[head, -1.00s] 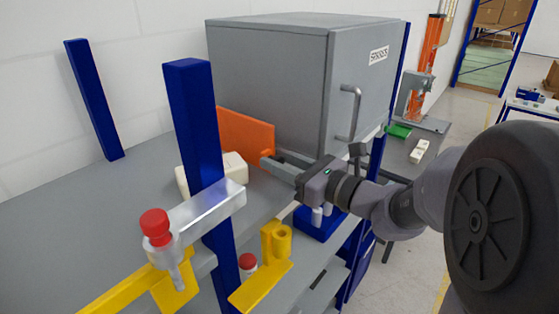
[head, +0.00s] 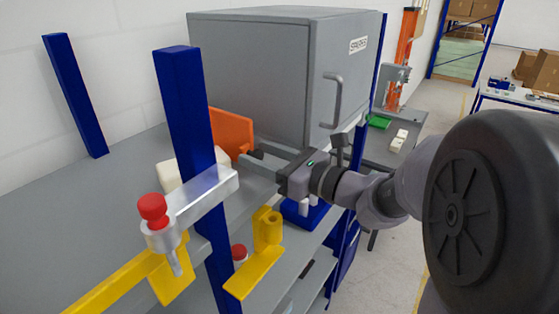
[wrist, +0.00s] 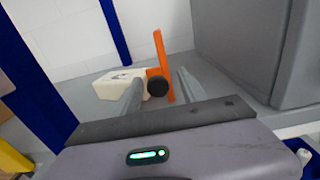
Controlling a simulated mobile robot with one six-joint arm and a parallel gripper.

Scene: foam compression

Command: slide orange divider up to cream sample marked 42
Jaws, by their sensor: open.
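The orange divider (head: 231,130) stands upright on the grey shelf, left of the grey cabinet. In the wrist view the divider (wrist: 162,58) shows edge-on, with a dark round knob (wrist: 157,87) at its near end. The cream sample (head: 173,174) is partly hidden behind a blue post. It lies left of the divider in the wrist view (wrist: 106,86), with dark marking too small to read. I cannot tell whether sample and divider touch. My gripper (head: 250,160) is open, its fingers on either side of the divider's near end, as the wrist view shows (wrist: 160,88).
The blue post (head: 185,110) and a silver clamp (head: 195,210) with a red knob stand at the front left. The grey cabinet (head: 250,70) rises close to my gripper's right. A yellow bracket (head: 255,262) sits below the shelf edge. The left of the shelf is clear.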

